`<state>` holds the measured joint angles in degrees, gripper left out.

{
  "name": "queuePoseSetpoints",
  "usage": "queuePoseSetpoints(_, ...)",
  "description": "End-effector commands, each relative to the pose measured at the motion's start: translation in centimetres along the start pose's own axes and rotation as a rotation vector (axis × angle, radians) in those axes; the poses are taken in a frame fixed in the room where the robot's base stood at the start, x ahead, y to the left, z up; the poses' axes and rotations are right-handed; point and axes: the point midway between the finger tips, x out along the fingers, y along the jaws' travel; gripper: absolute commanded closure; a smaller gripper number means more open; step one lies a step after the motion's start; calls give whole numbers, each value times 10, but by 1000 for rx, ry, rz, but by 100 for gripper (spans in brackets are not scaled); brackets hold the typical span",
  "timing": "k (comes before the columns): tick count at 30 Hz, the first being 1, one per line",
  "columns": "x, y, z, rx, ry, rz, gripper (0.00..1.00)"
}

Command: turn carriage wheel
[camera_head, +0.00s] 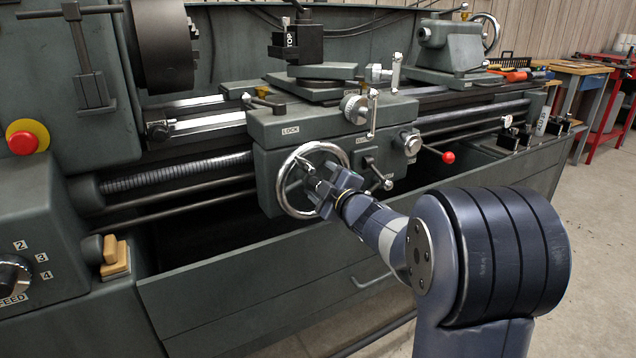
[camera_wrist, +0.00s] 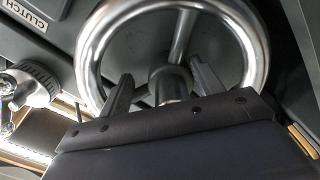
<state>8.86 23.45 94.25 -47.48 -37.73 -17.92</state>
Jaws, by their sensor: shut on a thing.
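The carriage wheel (camera_head: 284,194) is a shiny metal handwheel on the front of the lathe's grey-green apron. In the wrist view its bright rim (camera_wrist: 84,62) curves across the top, with a spoke rising from the hub. My gripper (camera_head: 313,177) is at the wheel's right side in the head view, reaching in from the lower right. In the wrist view my gripper (camera_wrist: 160,90) has its two dark fingers on either side of a round metal handle (camera_wrist: 170,84) in front of the wheel's middle. Finger contact is partly hidden.
A red-knobbed lever (camera_head: 448,157) sticks out right of the apron. A small ball-ended lever (camera_head: 376,175) sits close right of my gripper. A graduated dial (camera_wrist: 28,84) is left in the wrist view. The lathe's lower front panel (camera_head: 270,270) lies below; open floor is at right.

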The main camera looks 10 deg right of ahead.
Motion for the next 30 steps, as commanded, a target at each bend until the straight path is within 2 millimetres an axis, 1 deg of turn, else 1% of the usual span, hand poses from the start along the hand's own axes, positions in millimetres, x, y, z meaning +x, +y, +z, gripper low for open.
queuePoseSetpoints(1,-1,5,1,0,-3,10,48)
queuePoseSetpoints(7,-1,5,1,0,-3,10,48)
queuePoseSetpoints(10,-4,5,1,0,-3,10,48)
queuePoseSetpoints(30,-51,1,1,0,-1,2,48)
